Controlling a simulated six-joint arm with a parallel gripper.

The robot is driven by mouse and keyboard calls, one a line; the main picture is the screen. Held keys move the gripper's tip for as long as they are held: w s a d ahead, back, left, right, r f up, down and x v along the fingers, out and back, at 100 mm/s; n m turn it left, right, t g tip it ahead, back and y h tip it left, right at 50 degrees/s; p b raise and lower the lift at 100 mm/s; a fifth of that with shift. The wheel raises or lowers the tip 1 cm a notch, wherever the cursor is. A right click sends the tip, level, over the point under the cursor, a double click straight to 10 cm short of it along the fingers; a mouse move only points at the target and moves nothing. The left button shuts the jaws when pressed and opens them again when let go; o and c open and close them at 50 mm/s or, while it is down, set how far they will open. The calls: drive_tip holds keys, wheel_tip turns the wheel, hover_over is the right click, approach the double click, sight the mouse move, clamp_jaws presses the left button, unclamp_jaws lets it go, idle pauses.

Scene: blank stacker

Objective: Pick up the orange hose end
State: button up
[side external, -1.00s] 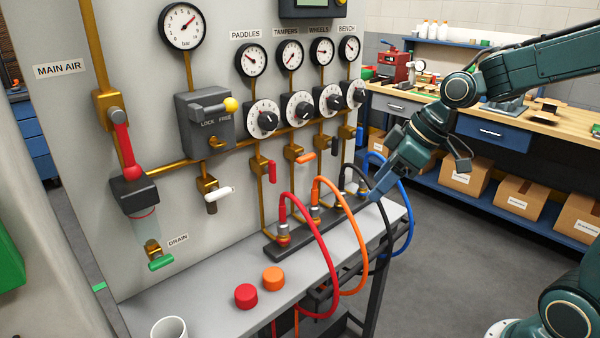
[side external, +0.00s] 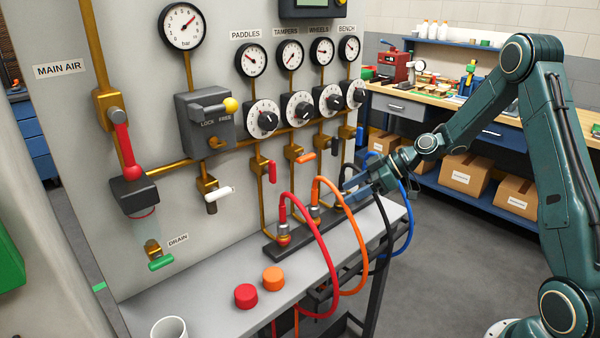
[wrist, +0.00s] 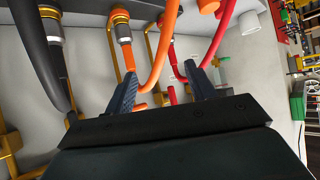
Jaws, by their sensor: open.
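The orange hose end (side external: 316,190) stands upright on a metal coupling in the dark strip on the bench, between the red and black hose ends. In the wrist view the orange hose end (wrist: 119,18) and its metal collar lie at the upper left, beyond my left finger. My gripper (side external: 343,192) comes in from the right, just beside the orange hose end. In the wrist view my gripper (wrist: 160,74) is open, and nothing is held between its fingers. The orange hose's loop crosses behind the fingers there. Whether a finger touches the hose is unclear.
The red hose (side external: 282,210) stands left of the orange one. The black hose (wrist: 47,45) is close on the left in the wrist view. The blue hose (side external: 408,205) hangs at right. Red (side external: 246,296) and orange (side external: 273,278) caps sit on the bench near a white mug (side external: 169,328).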

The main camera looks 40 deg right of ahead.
sight(315, 209)
drive_tip(key=w+d+f+t+y, duration=0.1)
drive_tip(key=d+f+t, duration=0.2)
drive_tip(key=d+f, duration=0.2)
drive_tip(key=shift+w+d+f, duration=0.2)
drive_tip(key=shift+d+f, duration=0.2)
drive_tip(key=shift+f, duration=0.05)
drive_tip(key=x, duration=0.8)
drive_tip(key=shift+w+a+f, duration=0.15)
drive_tip(key=shift+a, duration=0.05)
drive_tip(key=shift+w, duration=0.1)
drive_tip(key=shift+x, duration=2.65)
drive_tip(key=shift+d, duration=0.1)
